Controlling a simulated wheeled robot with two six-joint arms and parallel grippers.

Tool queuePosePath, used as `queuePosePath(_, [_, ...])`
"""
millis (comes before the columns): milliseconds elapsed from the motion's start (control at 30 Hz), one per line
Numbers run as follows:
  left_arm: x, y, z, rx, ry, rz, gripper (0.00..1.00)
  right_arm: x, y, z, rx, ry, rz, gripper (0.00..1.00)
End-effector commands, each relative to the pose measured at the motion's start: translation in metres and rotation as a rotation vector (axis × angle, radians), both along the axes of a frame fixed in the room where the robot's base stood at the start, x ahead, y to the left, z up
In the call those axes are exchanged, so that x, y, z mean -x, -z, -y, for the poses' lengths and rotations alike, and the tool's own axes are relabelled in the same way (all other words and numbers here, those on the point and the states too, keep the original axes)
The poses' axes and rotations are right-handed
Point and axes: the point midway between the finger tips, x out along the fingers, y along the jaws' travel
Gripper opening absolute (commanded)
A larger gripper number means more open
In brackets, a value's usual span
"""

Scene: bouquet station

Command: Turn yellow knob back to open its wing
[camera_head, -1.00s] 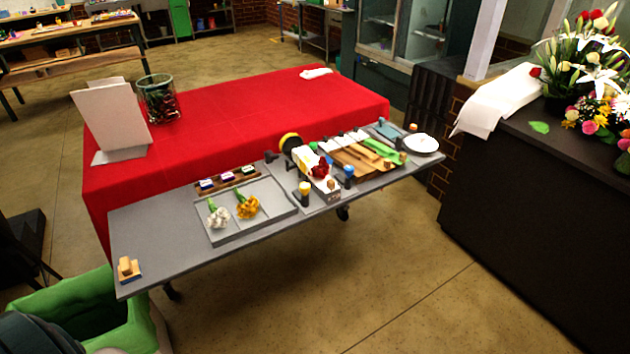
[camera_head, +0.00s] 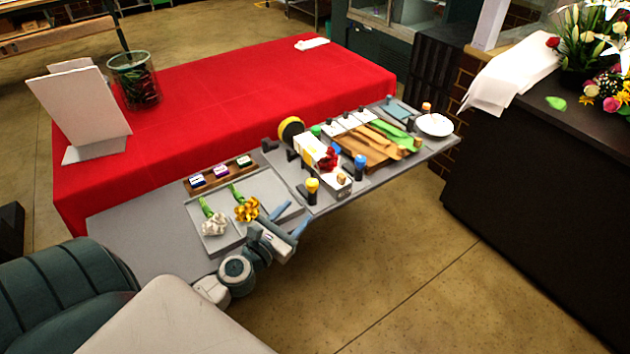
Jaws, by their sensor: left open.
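The yellow knob (camera_head: 312,185) stands on a dark post near the front edge of the grey table, beside a white open box (camera_head: 321,158) with a red rose head (camera_head: 329,160) in it. Its wing cannot be told apart clearly. My left gripper (camera_head: 292,219) is open and empty, at the table's front edge. It is to the lower left of the yellow knob and apart from it, its two blue-grey fingers pointing up and right. My right gripper is out of view.
A blue knob (camera_head: 360,164) stands right of the box. A grey tray (camera_head: 271,186) with a white and a yellow flower lies left of the yellow knob. Brown and green wrap sheets and a white plate (camera_head: 435,125) lie farther right. Red cloth covers the table behind.

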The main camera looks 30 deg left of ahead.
Motion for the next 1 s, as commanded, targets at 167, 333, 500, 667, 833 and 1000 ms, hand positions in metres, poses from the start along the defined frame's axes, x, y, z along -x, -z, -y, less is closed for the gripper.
queuePosePath(167, [-0.002,-0.009,-0.013,0.197,-0.058,0.0,0.49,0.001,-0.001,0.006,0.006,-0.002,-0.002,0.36])
queuePosePath(333, [-0.015,-0.012,-0.016,0.22,-0.066,0.0,0.49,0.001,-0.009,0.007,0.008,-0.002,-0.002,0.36])
queuePosePath(500, [-0.043,-0.014,-0.017,0.218,-0.066,0.001,0.49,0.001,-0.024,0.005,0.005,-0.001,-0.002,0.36])
queuePosePath(667, [-0.072,-0.013,-0.018,0.216,-0.066,0.0,0.49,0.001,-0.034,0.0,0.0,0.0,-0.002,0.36])
queuePosePath(833, [-0.096,-0.011,-0.019,0.215,-0.065,0.0,0.49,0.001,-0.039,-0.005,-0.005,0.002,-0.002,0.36])
queuePosePath(1000, [-0.108,-0.009,-0.019,0.213,-0.063,0.0,0.49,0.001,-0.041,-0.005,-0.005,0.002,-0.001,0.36])
